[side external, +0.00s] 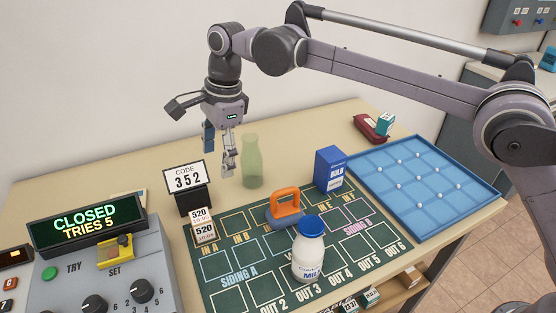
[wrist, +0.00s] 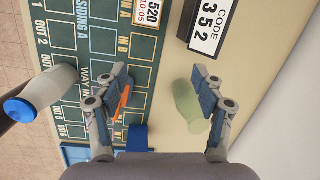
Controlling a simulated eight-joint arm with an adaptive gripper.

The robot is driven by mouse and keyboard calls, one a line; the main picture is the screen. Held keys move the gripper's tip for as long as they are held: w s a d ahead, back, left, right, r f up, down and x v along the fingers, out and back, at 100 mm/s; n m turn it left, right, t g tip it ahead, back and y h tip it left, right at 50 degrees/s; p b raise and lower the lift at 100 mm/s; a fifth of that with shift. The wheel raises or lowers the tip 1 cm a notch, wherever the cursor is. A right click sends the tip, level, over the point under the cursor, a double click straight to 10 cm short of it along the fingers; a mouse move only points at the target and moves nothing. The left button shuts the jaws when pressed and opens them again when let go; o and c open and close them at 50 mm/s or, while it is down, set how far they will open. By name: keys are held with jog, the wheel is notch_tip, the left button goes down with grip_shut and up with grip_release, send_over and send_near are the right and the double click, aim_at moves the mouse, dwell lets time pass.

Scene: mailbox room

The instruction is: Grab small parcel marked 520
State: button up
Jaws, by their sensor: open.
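The small parcel marked 520 (side external: 204,229) is a small box with white and orange labels. In the wrist view the parcel (wrist: 152,12) shows at the top edge, partly cut off. My gripper (side external: 228,165) is open and empty, above the table behind and to the right of the parcel, near the green bottle. In the wrist view its two fingers (wrist: 160,82) are spread wide with nothing between them, and the parcel lies beyond their tips.
The "352" code sign (side external: 185,178) stands close behind the parcel. A translucent green bottle (side external: 252,165), an orange-handled block (side external: 285,205), a blue box (side external: 329,169) and a milk bottle (side external: 309,258) stand nearby. A control panel (side external: 110,280) reads CLOSED, TRIES 5. A blue tray (side external: 465,213) lies right.

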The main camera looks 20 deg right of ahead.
jog(key=m, duration=0.2)
send_near(201, 215)
jog(key=w, duration=0.2)
jog(key=shift+s+a+f+g, duration=0.3)
jog(key=shift+a+g, duration=0.1)
jog(key=shift+a, duration=0.1)
jog(key=f, duration=0.4)
jog(key=shift+a+f, duration=0.3)
jog(key=shift+s+a+f, duration=0.1)
jog(key=shift+s+f, duration=0.1)
jog(key=shift+f, duration=1.15)
jog(key=shift+s+a+f, duration=0.1)
jog(key=shift+s+f, duration=0.1)
jog(key=shift+f, duration=1.15)
jog(key=c, duration=1.3)
